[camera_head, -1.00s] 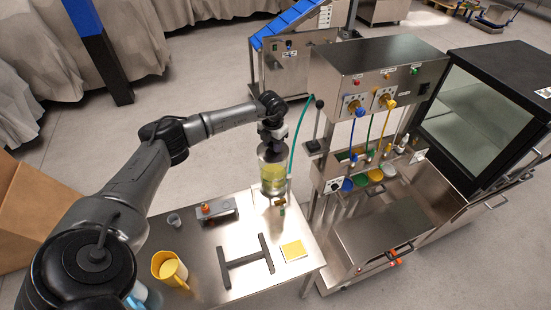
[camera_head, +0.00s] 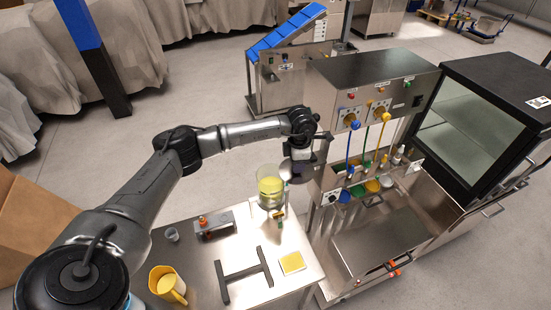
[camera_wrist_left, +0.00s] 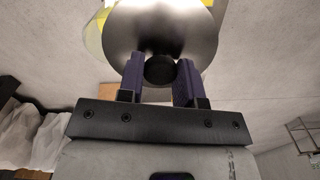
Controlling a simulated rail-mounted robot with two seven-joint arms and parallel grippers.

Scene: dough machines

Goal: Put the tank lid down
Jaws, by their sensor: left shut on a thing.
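The tank (camera_head: 270,188) is a clear cylinder with yellow contents, upright near the far edge of the steel table, its top uncovered. My left gripper (camera_head: 301,168) is at the right of the tank's top. It is shut on the black knob (camera_wrist_left: 159,70) of the tank lid (camera_wrist_left: 165,28), a round shiny metal disc. In the head view the lid (camera_head: 286,170) looks tilted on edge between tank and gripper; I cannot tell whether it touches the tank. In the wrist view the lid hides most of the tank. My right gripper is out of view.
A dispensing machine (camera_head: 370,75) with hoses stands close on the right. Bare table lies around the frame.

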